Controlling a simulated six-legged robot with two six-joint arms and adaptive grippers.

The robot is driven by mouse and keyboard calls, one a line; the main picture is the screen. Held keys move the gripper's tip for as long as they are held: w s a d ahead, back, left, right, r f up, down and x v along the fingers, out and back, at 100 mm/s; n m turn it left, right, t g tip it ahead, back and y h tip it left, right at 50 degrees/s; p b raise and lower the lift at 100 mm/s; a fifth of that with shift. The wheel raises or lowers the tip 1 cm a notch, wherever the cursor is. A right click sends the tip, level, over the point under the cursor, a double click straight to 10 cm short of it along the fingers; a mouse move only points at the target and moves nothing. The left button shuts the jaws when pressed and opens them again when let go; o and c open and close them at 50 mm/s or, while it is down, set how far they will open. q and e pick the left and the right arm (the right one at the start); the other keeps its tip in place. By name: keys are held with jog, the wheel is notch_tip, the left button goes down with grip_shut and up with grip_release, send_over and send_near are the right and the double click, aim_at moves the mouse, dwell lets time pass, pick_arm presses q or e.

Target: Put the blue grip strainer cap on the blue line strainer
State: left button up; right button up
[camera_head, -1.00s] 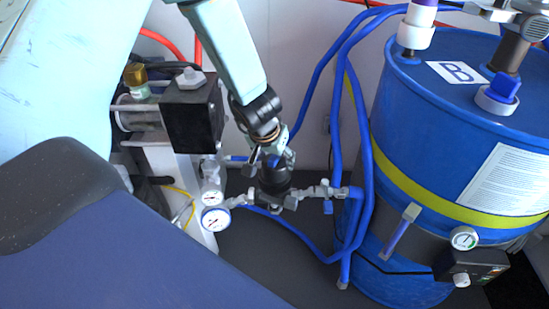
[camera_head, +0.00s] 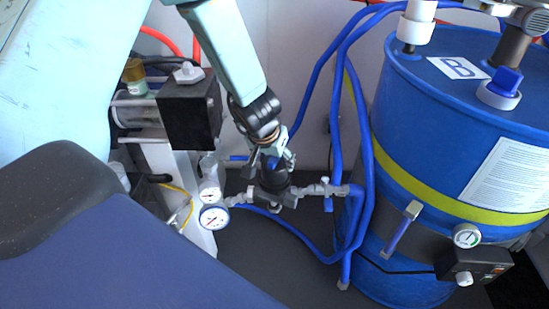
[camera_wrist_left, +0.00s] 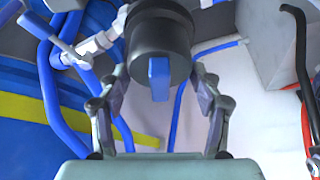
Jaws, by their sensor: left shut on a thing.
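The blue grip strainer cap shows in the left wrist view as a dark round cap with a blue grip tab (camera_wrist_left: 159,78) facing the gripper. My left gripper (camera_head: 271,160) is shut on this cap, with one finger on each side in the wrist view. The dark body of the blue line strainer (camera_head: 273,183) stands in the pipe line, directly below the gripper in the head view. The cap and strainer body line up closely. The fingers hide the joint between them, so I cannot tell whether the cap is fully seated. My right gripper is not in view.
A large blue drum (camera_head: 410,150) with a yellow band stands at the right. Blue hoses (camera_head: 366,190) run between it and the strainer. Pressure gauges (camera_head: 214,216) and a black box (camera_head: 190,110) are close on the left. Dark floor lies below the pipe line.

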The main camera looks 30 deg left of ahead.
pick_arm(q)
jog(key=shift+f+b, duration=0.3)
jog(key=shift+f, duration=0.05)
jog(key=o, duration=1.3)
jog(key=shift+r, duration=0.1)
jog(key=v, duration=1.2)
jog(key=shift+d, duration=0.1)
